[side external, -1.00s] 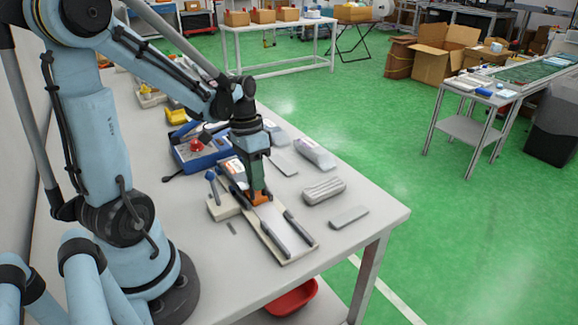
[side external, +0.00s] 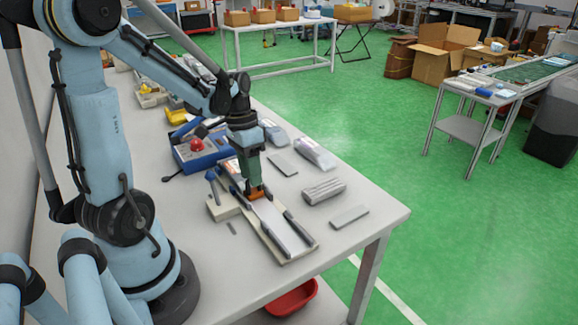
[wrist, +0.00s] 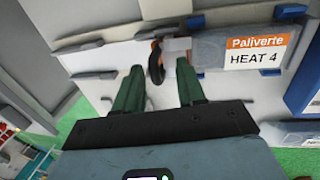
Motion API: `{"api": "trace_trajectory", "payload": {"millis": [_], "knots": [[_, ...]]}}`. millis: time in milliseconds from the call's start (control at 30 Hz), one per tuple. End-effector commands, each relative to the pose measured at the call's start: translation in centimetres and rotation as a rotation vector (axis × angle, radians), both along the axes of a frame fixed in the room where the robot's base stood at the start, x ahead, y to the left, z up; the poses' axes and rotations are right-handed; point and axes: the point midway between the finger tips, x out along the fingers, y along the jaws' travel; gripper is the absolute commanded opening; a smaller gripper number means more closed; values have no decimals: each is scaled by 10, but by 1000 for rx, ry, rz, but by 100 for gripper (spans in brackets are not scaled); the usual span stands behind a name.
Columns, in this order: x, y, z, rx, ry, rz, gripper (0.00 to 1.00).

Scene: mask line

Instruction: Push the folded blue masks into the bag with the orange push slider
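The orange push slider (side external: 258,194) sits in the long light channel of a tray with dark side rails (side external: 273,228). My gripper (side external: 254,191) is down at the slider, at the channel's far end. In the wrist view, the two green fingers of my gripper (wrist: 160,70) stand apart, with a dark, orange-edged piece (wrist: 155,62) between their tips, nearer the left one. A bag with an orange and white "HEAT 4" label (wrist: 238,50) lies to the right there. In the side view, the bag (side external: 232,167) is partly behind my gripper. I cannot make out the folded blue masks.
A blue box with a red knob (side external: 197,146) stands behind the tray. A blue-topped tool (side external: 211,175) stands left of it. Grey packs (side external: 324,191) and a flat grey piece (side external: 349,216) lie to the right. A red bin (side external: 292,298) is below the table. The front right corner is clear.

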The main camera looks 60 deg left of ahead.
Motion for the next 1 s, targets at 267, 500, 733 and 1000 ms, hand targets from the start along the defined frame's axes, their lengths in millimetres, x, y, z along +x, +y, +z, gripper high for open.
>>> {"api": "trace_trajectory", "payload": {"millis": [267, 500, 733, 1000], "knots": [[0, 2, 12, -2, 0, 0, 39], [0, 8, 46, -1, 0, 1, 39], [0, 16, 81, -1, 0, 0, 39], [0, 22, 111, 0, 0, 1, 39]]}}
